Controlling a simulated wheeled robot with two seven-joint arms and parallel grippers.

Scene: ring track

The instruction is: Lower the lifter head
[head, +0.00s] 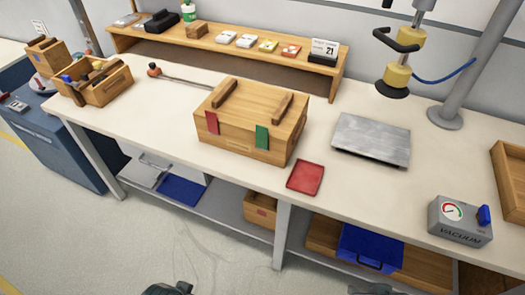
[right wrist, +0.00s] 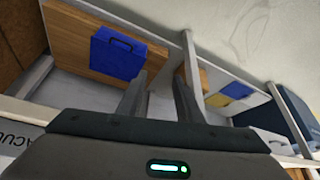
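The lifter head (head: 396,75) hangs at the upper right, with yellow collars, a black suction pad at the bottom and a black handle (head: 400,40) above. The pad hangs in the air above the table, behind a grey metal plate (head: 372,138). A blue hose (head: 450,75) runs from the head to the grey post (head: 470,60). My right gripper (head: 372,289) barely shows at the bottom edge, far from the head. In the right wrist view its two fingers (right wrist: 160,95) stand apart with nothing between them. A dark part of my left gripper (head: 168,289) shows at the bottom edge; its fingers are unclear.
A wooden crate (head: 250,130) with red and green tags stands mid-table, beside a red tray (head: 305,179). A grey vacuum box (head: 460,219) with a gauge and blue switch sits at the right front. A wooden tray (head: 510,180) is at the right edge. A shelf (head: 225,50) runs along the back.

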